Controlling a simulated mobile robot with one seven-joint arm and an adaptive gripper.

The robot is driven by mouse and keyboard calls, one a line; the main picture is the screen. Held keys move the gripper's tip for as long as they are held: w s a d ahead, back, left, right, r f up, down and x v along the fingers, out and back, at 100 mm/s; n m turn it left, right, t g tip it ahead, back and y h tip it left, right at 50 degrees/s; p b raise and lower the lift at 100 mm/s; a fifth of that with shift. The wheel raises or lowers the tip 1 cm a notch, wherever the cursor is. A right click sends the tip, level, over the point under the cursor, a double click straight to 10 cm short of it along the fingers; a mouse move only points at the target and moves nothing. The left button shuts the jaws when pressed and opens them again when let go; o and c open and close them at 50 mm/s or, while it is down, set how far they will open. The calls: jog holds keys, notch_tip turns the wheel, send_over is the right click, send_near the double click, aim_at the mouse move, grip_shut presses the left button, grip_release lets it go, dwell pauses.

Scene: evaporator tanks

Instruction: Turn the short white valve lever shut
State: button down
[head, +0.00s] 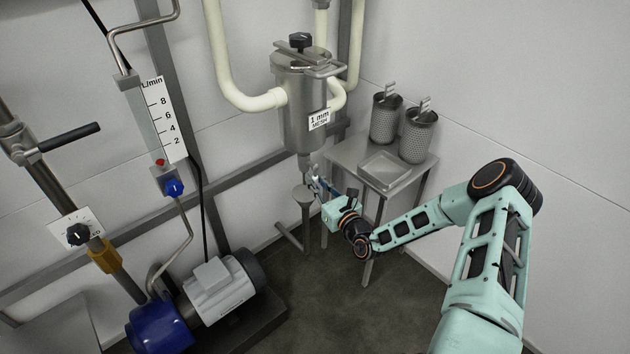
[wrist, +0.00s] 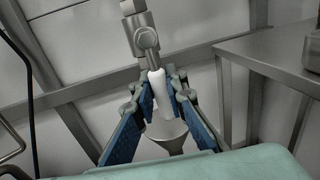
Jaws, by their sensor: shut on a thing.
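The short white valve lever (wrist: 159,95) shows in the wrist view between my gripper's two blue-padded fingers (wrist: 162,100). The lever hangs down from a metal valve body (wrist: 145,42) above a funnel-topped drain. In the head view my gripper (head: 315,180) is at the valve under the steel strainer tank (head: 305,112). The fingers are shut on the lever, one on each side. In the head view the lever itself is too small and covered to make out clearly.
A funnel drain (head: 303,194) stands just below the valve. A steel table (head: 425,168) with two perforated baskets (head: 386,118) and a tray (head: 384,168) is close on the right. A grey motor (head: 218,288) with a blue pump (head: 158,328) stands at lower left.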

jog(key=w+d+r+n+y+p, duration=0.1)
jog(key=d+r+n+y, duration=0.1)
jog(key=n, duration=0.8)
jog(key=w+d+r+n+y+p, duration=0.1)
jog(key=w+d+r+n+y, duration=0.1)
jog(key=n, duration=0.8)
jog(key=shift+r+p, duration=0.4)
jog(key=shift+r, duration=0.2)
jog(key=shift+d, duration=0.1)
jog(key=c, duration=1.9)
grip_release()
jog(key=v, duration=1.2)
